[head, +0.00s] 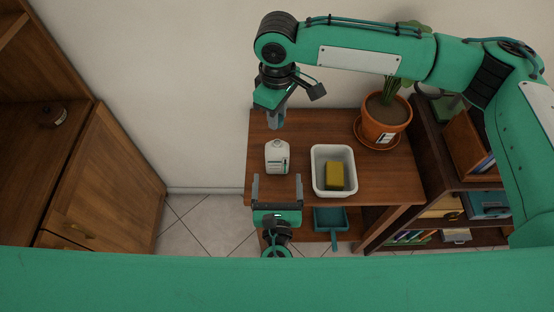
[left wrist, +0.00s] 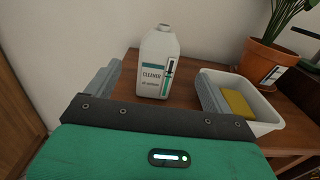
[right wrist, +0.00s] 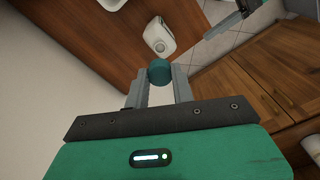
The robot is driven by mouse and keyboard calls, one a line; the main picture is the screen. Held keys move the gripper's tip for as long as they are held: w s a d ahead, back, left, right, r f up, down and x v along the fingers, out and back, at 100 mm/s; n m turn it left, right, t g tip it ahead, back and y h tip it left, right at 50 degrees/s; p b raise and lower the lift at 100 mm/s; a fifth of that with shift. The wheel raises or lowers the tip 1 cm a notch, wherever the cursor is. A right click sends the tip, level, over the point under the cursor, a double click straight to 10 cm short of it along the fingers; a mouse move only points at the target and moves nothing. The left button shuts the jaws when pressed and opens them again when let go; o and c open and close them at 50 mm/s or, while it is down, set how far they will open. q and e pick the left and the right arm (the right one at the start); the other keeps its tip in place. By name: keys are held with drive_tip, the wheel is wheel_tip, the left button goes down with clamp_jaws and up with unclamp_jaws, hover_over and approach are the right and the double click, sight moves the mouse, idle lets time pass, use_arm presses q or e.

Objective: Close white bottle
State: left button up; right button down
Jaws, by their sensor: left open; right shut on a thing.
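The white bottle (head: 277,159), labelled cleaner, stands upright on the wooden table. Its neck is bare, with no cap, in the left wrist view (left wrist: 160,45) and in the right wrist view (right wrist: 155,30). My right gripper (right wrist: 159,82) is shut on a teal round cap (right wrist: 159,71), held apart from the bottle. In the head view my right gripper (head: 277,122) is above the table, behind the bottle; the cap is hard to make out there. My left gripper (head: 277,184) is open and empty at the table's front edge, its fingers pointing toward the bottle.
A white tub (head: 318,181) with a yellow sponge (head: 335,175) stands right of the bottle. A potted plant (head: 383,128) is at the back right. A teal dustpan (head: 331,219) lies on the lower shelf. The table's left end is clear.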

use_arm(q)
drive_tip(key=w, duration=1.2)
drive_tip(key=c, duration=1.5)
use_arm(e)
hover_over(277, 144)
drive_tip(key=shift+f, duration=2.5)
drive_tip(key=shift+f, duration=0.1)
drive_tip(key=shift+f, duration=0.8)
drive_tip(key=shift+f, duration=0.55)
